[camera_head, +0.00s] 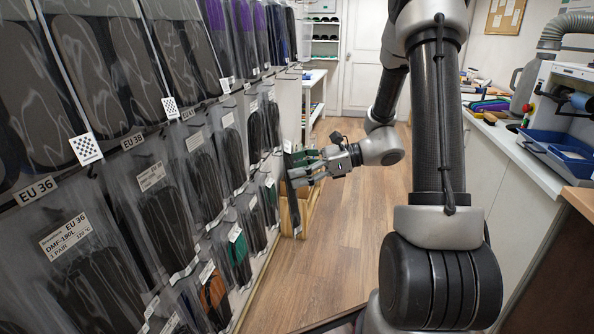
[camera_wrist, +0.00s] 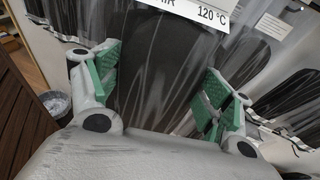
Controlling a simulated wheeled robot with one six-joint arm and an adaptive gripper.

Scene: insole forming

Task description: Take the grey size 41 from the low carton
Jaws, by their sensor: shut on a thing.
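My gripper (camera_head: 297,165) is at the lower right end of the wall of hanging bags. In the wrist view its green-padded fingers (camera_wrist: 160,90) stand on both sides of a clear bag with a dark grey insole (camera_wrist: 152,58), and it is shut on this bag. A white label (camera_wrist: 200,13) on the bag reads "120 °C"; its size is out of view. In the head view the held bag shows as a thin dark edge (camera_head: 293,196). A light-brown box (camera_head: 306,208), possibly the low carton, stands on the floor just below; its inside is hidden.
Bagged insoles hang on the wall (camera_head: 150,185) at left, with EU 36 and EU 38 tags. A counter (camera_head: 525,160) with a blue tray (camera_head: 560,145) and a machine stands at right. The wooden floor (camera_head: 350,225) between is clear. A white door (camera_head: 366,60) is at the back.

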